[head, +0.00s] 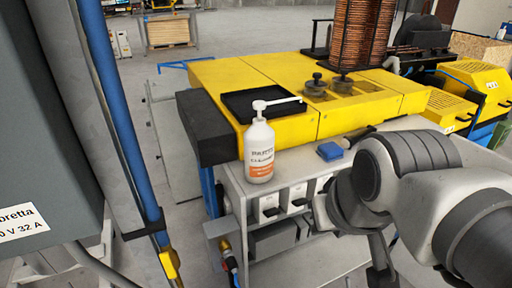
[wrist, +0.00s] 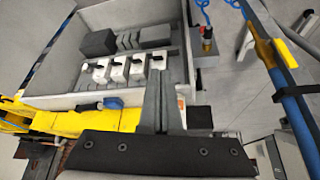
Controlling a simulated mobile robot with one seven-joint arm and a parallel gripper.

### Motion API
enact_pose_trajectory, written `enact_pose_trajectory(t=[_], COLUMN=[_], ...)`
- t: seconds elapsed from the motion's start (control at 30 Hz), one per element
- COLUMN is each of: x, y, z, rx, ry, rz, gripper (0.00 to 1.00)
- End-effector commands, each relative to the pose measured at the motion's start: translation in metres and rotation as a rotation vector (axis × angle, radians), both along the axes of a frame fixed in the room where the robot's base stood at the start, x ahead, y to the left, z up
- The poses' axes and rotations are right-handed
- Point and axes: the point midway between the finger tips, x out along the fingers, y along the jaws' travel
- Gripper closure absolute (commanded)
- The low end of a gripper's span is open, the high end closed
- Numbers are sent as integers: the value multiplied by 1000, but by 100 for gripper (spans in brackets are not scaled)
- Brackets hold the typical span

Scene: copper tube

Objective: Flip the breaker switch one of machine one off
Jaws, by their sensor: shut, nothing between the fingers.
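The wrist view shows the row more fully (wrist: 118,69). I cannot tell which one is switch one, nor read the lever positions surely. My gripper (wrist: 164,75) is shut and empty, its dark fingertips beside the right end of the row in the wrist view. I cannot tell whether they touch a switch. In the head view my arm hides the right part of the row.
A white pump bottle (head: 259,150) and a blue block (head: 329,151) stand on the cabinet's top. The yellow machine (head: 240,76) is behind. A grey box (head: 40,120) with a blue pipe (head: 118,120) blocks the left. Grey floor is open between them.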

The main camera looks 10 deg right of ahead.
Motion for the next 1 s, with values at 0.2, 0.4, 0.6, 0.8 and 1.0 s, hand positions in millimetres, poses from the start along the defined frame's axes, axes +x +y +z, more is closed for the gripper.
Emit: enact_pose_trajectory(t=[0.2, 0.4, 0.6, 0.8, 1.0], x=[0, 0, 4, 47, 118], y=[0, 0, -1, -15, -37], z=[0, 0, -5, -42, -83], rx=[0, 0, -5, -64, -153], ry=[0, 0, -4, -56, -157], rz=[0, 0, -1, -1, 35], gripper=[100, 100, 100, 100, 100])
